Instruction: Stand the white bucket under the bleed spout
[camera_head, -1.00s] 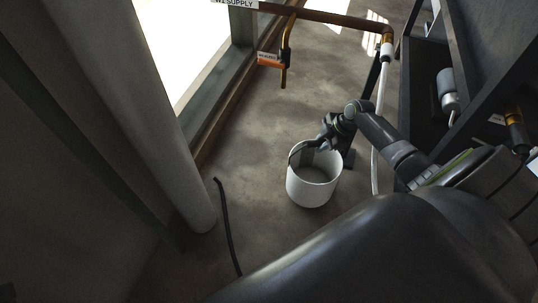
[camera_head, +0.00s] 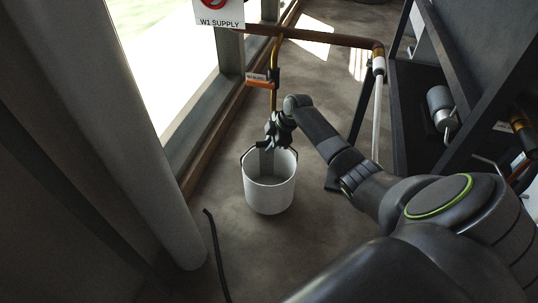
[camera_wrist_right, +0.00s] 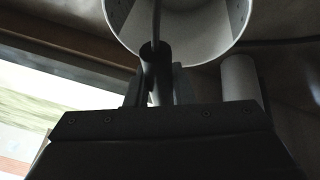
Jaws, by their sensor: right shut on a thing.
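The white bucket (camera_head: 269,194) hangs or stands upright in the middle of the head view; whether it touches the floor I cannot tell. My right gripper (camera_head: 271,143) is over its far rim, shut on its dark handle. In the right wrist view, the gripper (camera_wrist_right: 158,75) is at the handle, with the pale bucket interior (camera_wrist_right: 205,45) beyond. The bleed spout (camera_head: 274,101) is a thin brass pipe with an orange-tagged valve, coming down from the copper pipe. It shows above the bucket in the picture, apart from it and farther off. My left gripper is out of view.
A copper pipe (camera_head: 330,39) runs across the back, with a W1 SUPPLY sign (camera_head: 219,14). A dark shelf frame (camera_head: 455,75) stands right. A thick grey column (camera_head: 130,130) is at left. A black hose (camera_head: 215,250) lies on the floor.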

